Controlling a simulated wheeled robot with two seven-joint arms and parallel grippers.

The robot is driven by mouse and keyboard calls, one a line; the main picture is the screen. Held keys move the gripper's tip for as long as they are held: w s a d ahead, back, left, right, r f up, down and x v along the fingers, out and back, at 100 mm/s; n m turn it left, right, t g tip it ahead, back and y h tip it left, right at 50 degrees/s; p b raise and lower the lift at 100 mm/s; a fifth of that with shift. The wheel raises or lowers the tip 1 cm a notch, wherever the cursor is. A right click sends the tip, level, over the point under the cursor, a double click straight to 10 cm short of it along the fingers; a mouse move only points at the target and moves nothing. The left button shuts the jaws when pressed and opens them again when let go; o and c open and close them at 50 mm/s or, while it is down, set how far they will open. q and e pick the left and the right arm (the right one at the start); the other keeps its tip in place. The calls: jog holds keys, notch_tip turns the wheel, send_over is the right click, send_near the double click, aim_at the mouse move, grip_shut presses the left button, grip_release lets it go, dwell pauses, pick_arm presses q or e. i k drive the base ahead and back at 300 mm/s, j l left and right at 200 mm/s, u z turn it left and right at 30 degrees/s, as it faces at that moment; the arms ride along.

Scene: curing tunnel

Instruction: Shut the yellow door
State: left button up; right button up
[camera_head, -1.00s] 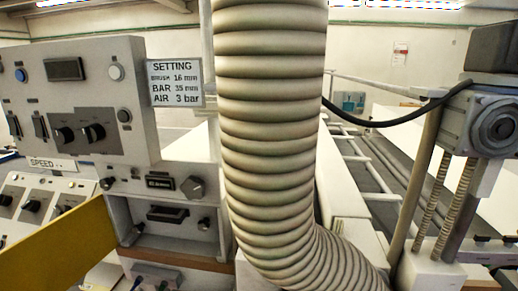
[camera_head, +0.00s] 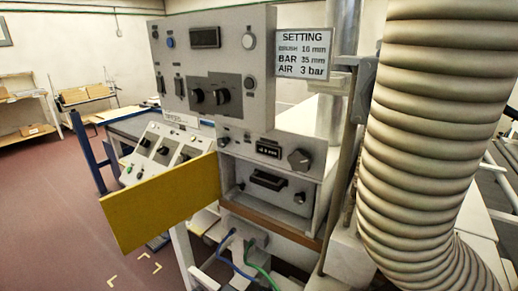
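The yellow door (camera_head: 165,203) stands open at the lower left of the grey control cabinet. It swings out to the left from the cabinet's lower compartment (camera_head: 268,188). The open compartment shows a dark-handled unit and small knobs inside. Neither of my grippers shows in the head view.
A thick ribbed hose (camera_head: 430,130) fills the right side, close to me. A sloped speed panel (camera_head: 160,152) stands behind the door. A setting sign (camera_head: 304,54) hangs beside the cabinet. Blue and green cables (camera_head: 250,262) hang below the compartment. The red floor (camera_head: 45,220) at left is clear.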

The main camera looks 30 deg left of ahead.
aim_at(137, 215)
jog(key=j+z, duration=0.15)
jog(key=j, duration=0.3)
jog(key=j+z, duration=0.15)
jog(key=j, duration=0.35)
jog(key=j+z, duration=0.15)
jog(key=j, duration=0.3)
jog(key=j+z, duration=0.15)
jog(key=j, duration=0.35)
jog(key=j+z, duration=0.15)
jog(key=j, duration=0.3)
jog(key=k+j+z, duration=0.15)
jog(key=j, duration=0.3)
jog(key=k+j+z, duration=0.2)
jog(key=j, duration=0.25)
jog(key=j+z, duration=0.15)
jog(key=j, duration=0.3)
